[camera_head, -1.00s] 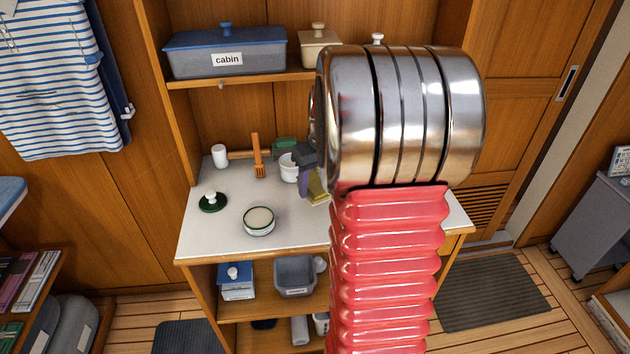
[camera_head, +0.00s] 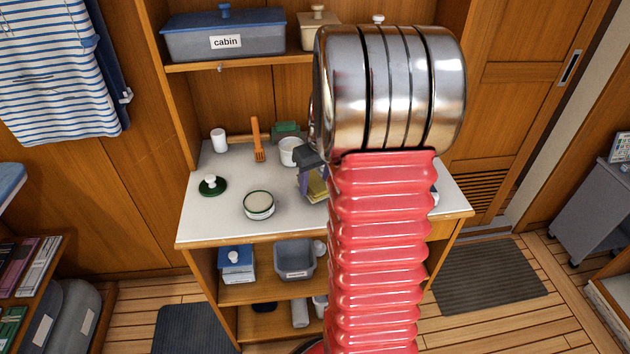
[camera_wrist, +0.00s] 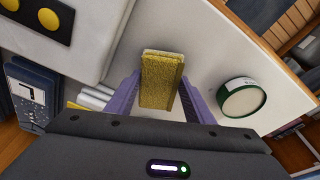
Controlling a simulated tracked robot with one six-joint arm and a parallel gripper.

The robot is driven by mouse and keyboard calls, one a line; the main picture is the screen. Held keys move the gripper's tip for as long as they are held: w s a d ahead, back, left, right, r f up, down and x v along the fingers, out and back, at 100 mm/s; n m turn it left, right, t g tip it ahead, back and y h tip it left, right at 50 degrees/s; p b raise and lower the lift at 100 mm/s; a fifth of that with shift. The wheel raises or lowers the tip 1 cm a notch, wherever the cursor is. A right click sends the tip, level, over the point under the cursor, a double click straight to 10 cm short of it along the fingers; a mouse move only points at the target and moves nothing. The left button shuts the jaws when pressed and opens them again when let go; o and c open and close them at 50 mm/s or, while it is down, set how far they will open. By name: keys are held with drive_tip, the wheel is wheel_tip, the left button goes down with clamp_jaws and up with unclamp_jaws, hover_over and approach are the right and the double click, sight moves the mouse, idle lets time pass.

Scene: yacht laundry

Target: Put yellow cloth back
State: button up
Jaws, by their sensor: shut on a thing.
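The yellow cloth (camera_wrist: 162,80) looks like a thick folded block in the wrist view. It stands between the two purple fingers of my gripper (camera_wrist: 159,88), which is shut on it. In the head view the yellow cloth (camera_head: 317,187) shows partly beside a purple finger, over the white worktop (camera_head: 220,222); my arm hides the rest. I cannot tell whether the cloth touches the worktop.
A round cream-topped tin (camera_head: 258,204) sits left of my gripper, with a green lid (camera_head: 212,185) farther left. A white cup (camera_head: 219,140), an orange brush (camera_head: 257,140) and a white pot (camera_head: 290,151) stand behind. The worktop's front left is clear.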

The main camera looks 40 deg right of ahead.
drive_tip(key=shift+f, duration=0.5)
idle(0.7)
drive_tip(key=o, duration=0.9)
drive_tip(key=shift+r, duration=0.2)
drive_tip(key=shift+s+r, duration=0.15)
drive_tip(key=shift+r, duration=0.5)
drive_tip(key=shift+s+r, duration=0.15)
drive_tip(key=shift+r, duration=0.5)
drive_tip(key=shift+o, duration=0.2)
drive_tip(key=o, duration=0.5)
drive_tip(key=shift+r, duration=0.15)
drive_tip(key=shift+s+a+r, duration=0.1)
drive_tip(key=shift+s+r, duration=0.1)
drive_tip(key=shift+r, duration=0.6)
